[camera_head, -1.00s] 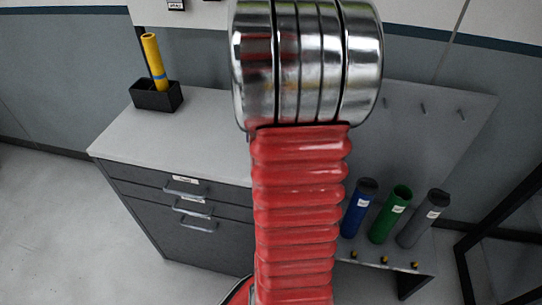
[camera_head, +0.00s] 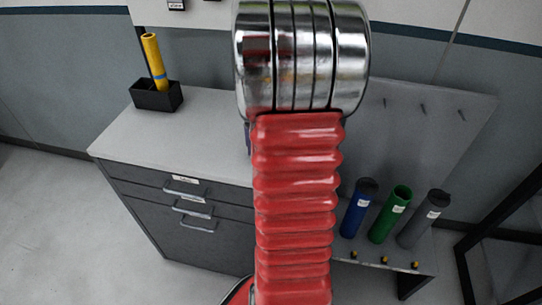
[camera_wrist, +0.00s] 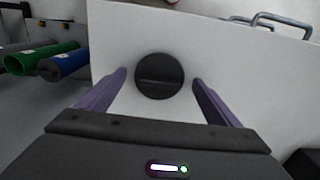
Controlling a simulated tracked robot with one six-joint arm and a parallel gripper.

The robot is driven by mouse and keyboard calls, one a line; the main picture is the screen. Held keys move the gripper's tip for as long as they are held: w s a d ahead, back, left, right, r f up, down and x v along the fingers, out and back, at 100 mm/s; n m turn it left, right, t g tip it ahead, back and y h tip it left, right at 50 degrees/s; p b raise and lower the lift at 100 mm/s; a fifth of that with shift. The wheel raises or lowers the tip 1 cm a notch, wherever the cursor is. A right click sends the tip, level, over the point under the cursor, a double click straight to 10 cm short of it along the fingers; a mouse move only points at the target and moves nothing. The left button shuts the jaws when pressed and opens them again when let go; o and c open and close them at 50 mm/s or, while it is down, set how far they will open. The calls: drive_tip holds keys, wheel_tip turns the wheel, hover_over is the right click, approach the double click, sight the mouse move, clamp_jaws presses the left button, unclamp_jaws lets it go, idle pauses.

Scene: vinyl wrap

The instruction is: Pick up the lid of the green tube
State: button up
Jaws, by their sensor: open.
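A round dark lid (camera_wrist: 159,76) lies on the light cabinet top in the wrist view. My gripper (camera_wrist: 160,77) is open, with one purple finger at each side of the lid and gaps between. I cannot tell how far above the top the fingertips are. The green tube (camera_head: 390,214) stands in the rack at the right in the head view, its upper end open and without a lid. It also shows at the left in the wrist view (camera_wrist: 41,58). In the head view my arm hides the lid and most of my gripper.
A blue tube (camera_head: 359,208) and a grey tube (camera_head: 423,219), both with dark tops, stand beside the green one. A black holder (camera_head: 157,96) with a yellow roll (camera_head: 154,61) stands on the cabinet top (camera_head: 190,135). Much of that top is clear.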

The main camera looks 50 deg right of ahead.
drive_tip(key=shift+c, duration=0.5)
drive_tip(key=c, duration=1)
drive_tip(key=shift+r, duration=0.1)
wheel_tip(320, 180, up, 10)
drive_tip(key=shift+f, duration=0.1)
idle(0.5)
